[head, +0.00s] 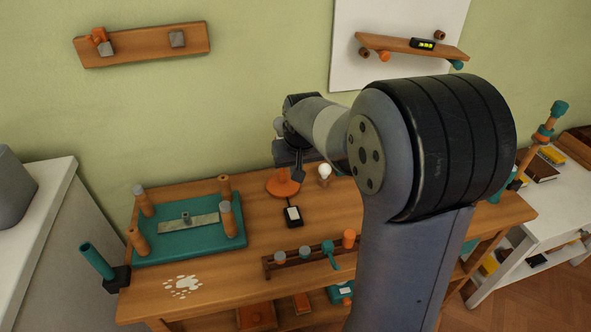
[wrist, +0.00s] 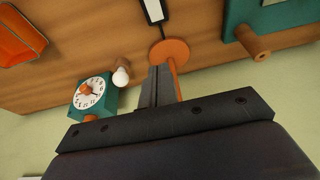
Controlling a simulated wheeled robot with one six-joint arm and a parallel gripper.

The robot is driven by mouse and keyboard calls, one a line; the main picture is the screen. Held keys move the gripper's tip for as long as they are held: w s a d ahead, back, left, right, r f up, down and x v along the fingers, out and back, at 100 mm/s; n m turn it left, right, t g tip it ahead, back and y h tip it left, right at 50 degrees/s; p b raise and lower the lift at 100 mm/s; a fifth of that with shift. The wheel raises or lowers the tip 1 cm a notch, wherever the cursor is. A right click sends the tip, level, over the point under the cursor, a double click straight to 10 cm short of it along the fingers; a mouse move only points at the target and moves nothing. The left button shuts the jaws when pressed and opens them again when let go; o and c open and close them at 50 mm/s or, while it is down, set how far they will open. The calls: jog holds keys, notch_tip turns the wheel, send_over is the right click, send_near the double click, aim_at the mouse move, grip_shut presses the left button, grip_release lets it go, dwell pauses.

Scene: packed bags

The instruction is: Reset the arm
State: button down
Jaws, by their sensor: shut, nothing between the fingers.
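My gripper (wrist: 158,70) is shut and empty in the wrist view, its dark fingers pressed together. In the head view my gripper (head: 299,177) is at the end of my arm, over the back part of the wooden workbench (head: 215,280). An orange round piece with a stem (head: 283,187) is close by its fingers; it also shows just beyond the fingertips in the wrist view (wrist: 172,50). I cannot tell whether they touch. My arm hides part of the bench's right side.
A teal board with wooden posts (head: 180,245) stands on the bench's left. A small black device (head: 292,216), a white bulb (head: 324,170) and a rack (head: 285,264) are near the middle. The wrist view shows a teal dial clock (wrist: 90,97). Shelves (head: 145,45) hang behind.

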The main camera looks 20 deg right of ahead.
jog(key=shift+f, duration=0.1)
jog(key=b, duration=0.2)
send_over(295, 211)
notch_tip(295, 211, down, 9)
jog(key=shift+f, duration=0.2)
jog(key=shift+f+b, duration=0.2)
jog(key=shift+b, duration=0.25)
jog(key=v, duration=0.6)
jog(key=shift+r+p, duration=0.35)
jog(key=shift+p, duration=0.05)
